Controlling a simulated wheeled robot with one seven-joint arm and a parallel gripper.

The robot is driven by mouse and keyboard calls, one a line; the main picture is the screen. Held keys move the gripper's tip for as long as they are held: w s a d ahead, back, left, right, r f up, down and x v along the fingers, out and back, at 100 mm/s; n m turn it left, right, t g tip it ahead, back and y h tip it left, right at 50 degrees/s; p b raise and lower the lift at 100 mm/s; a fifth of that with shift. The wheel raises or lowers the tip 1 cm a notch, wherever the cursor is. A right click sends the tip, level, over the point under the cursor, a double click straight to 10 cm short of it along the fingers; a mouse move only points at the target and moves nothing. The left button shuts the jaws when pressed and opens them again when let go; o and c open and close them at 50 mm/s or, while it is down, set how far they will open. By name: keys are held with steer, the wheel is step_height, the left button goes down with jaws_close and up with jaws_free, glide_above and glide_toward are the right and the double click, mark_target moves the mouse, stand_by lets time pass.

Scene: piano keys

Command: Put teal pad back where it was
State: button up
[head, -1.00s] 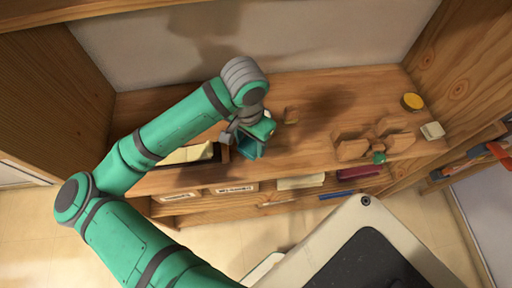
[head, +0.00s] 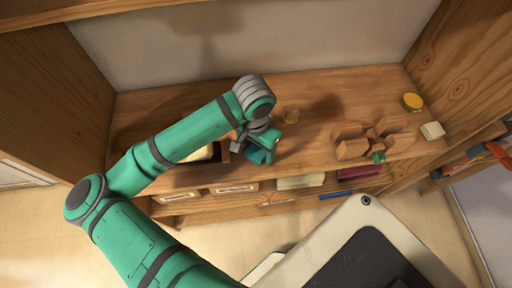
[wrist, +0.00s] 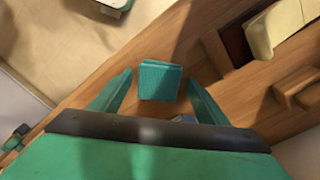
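The teal pad (wrist: 160,81) shows in the wrist view as a small block with a ribbed face, over the wooden shelf close to its front edge. My gripper (wrist: 160,86) is open, with one finger on each side of the pad and a visible gap on both sides. In the head view my gripper (head: 262,156) is low over the front part of the shelf, just right of the piano keys (head: 204,153). The arm covers part of the keys, and the pad is hard to tell from my teal gripper there.
Side walls bound the shelf.

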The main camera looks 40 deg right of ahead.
mark_target(255, 151)
steer(key=shift+r, duration=0.1)
step_height(255, 151, up, 12)
steer(key=shift+a, duration=0.15)
stand_by(0.4)
stand_by(0.5)
